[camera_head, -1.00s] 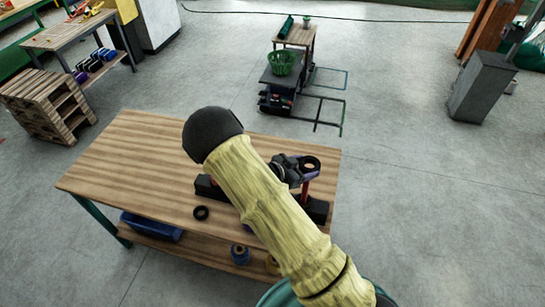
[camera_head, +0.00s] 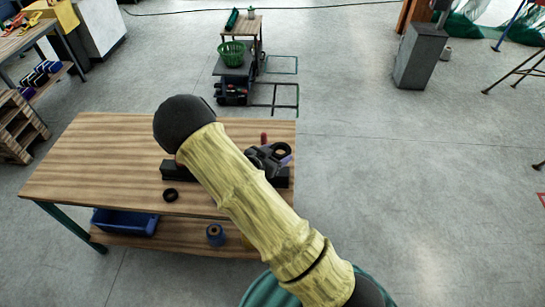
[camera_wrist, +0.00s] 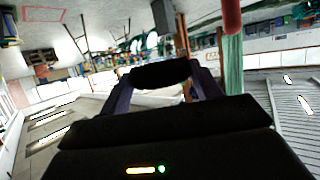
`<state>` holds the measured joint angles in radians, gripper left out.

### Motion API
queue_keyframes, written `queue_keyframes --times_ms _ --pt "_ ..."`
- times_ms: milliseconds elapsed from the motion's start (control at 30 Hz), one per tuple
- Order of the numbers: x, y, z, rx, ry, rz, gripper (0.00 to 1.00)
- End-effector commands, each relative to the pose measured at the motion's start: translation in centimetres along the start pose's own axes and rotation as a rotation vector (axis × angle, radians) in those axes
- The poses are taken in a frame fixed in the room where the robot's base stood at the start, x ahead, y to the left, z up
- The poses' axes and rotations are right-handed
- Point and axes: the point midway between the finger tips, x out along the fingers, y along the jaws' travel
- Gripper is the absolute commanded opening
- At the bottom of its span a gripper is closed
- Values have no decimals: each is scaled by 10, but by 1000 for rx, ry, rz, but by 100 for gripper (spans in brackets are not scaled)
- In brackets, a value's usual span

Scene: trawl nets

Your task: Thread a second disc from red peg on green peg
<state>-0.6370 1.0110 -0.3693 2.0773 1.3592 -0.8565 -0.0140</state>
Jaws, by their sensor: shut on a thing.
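My gripper (camera_head: 284,158) is shut on a black ring-shaped disc (camera_head: 283,150), held over the right end of the table. In the wrist view the disc (camera_wrist: 160,73) is clamped between two purple fingers. The red peg (camera_head: 263,138) stands upright just left of the disc and apart from it; a red rounded end (camera_wrist: 231,15) shows at the top of the wrist view. A green upright strip (camera_wrist: 233,60) is below it; I cannot tell if it is the green peg. A black base (camera_head: 172,173) is partly hidden by my arm. Another black disc (camera_head: 170,195) lies flat on the table.
The wooden table (camera_head: 100,160) is clear on its left. Its lower shelf holds a blue bin (camera_head: 125,222) and a blue roll (camera_head: 215,235). A cart with a green basket (camera_head: 231,53) stands behind. The floor to the right is open.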

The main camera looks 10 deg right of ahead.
Motion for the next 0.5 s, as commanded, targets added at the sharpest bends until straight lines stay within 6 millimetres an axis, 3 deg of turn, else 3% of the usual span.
queue_keyframes --times_ms 500 --pt "35 8 9 -89 -2 -210 38"
